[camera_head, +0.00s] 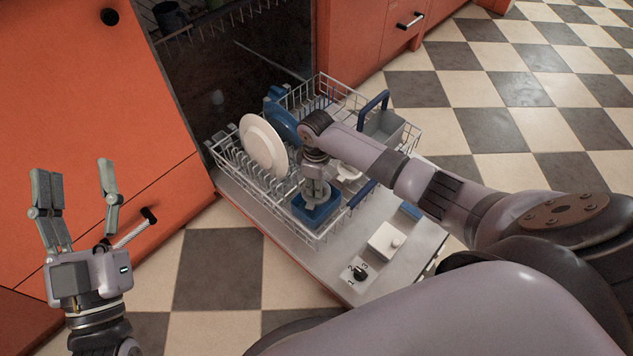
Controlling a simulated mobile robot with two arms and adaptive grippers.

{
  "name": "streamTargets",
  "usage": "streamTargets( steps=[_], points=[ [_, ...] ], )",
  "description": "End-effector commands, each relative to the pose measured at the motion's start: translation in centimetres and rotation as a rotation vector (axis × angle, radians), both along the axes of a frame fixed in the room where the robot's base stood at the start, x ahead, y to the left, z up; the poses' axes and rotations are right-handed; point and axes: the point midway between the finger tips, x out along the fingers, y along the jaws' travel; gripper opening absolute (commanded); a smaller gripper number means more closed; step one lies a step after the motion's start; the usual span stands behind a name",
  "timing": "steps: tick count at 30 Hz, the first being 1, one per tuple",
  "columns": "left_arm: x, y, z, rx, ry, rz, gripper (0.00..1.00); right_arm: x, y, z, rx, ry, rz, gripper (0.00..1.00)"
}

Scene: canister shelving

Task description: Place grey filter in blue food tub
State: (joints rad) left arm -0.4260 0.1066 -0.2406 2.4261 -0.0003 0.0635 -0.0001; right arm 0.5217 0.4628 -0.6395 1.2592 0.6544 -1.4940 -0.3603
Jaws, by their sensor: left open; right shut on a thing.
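The blue food tub (318,217) sits in the front part of the dishwasher rack. My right gripper (316,186) points down over the tub, shut on the grey filter (315,203). The filter is at the tub's opening; I cannot tell whether it touches the tub's bottom. The gripper and arm hide part of both. My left gripper (76,178) is open and empty, at the far left, well away from the rack.
The wire rack (322,83) stands on the open dishwasher door (300,262). A white plate (263,145) stands upright left of my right gripper, with a blue item (280,113) behind. A grey basket with a blue handle (374,100) is at right. Checkered floor lies clear around.

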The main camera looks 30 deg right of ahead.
Motion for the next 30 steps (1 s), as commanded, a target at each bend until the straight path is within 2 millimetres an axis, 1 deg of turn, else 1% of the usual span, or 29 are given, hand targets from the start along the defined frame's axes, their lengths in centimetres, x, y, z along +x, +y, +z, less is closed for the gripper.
streamTargets(
  steps=[1, 2, 11, 20, 23, 25, 26, 30],
  points=[
    [0.0, 0.0, 0.0, 0.001, 0.002, 0.000, 0.53, 0.0, 0.0, 0.0, 0.001, -0.001, 0.000, 0.00],
    [0.0, 0.0, 0.0, 0.001, 0.002, 0.000, 0.53, 0.0, 0.0, 0.0, 0.000, 0.000, 0.000, 0.20],
    [0.0, 0.0, 0.0, 0.000, 0.001, 0.000, 0.53, 0.0, 0.0, 0.0, -0.001, -0.001, 0.000, 0.40],
    [0.0, 0.0, 0.0, -0.001, -0.001, 0.001, 0.53, 0.0, 0.0, 0.2, 0.000, -0.001, 0.000, 0.40],
    [-0.1, 0.1, 0.0, -0.002, -0.006, 0.001, 0.53, 0.1, -0.1, 0.8, 0.000, -0.003, 0.001, 0.40],
    [-0.2, 0.1, 0.4, -0.005, -0.018, 0.001, 0.53, 0.1, 0.0, 1.6, 0.000, -0.003, 0.000, 0.40],
    [-0.1, 0.1, 0.2, 0.000, 0.002, 0.002, 0.53, 0.1, 0.0, 1.9, 0.001, -0.002, 0.000, 0.40],
    [1.0, 0.2, -2.4, 0.044, 0.157, 0.011, 0.53, 0.1, 0.0, 3.3, 0.001, -0.002, 0.000, 0.40]
  ],
)
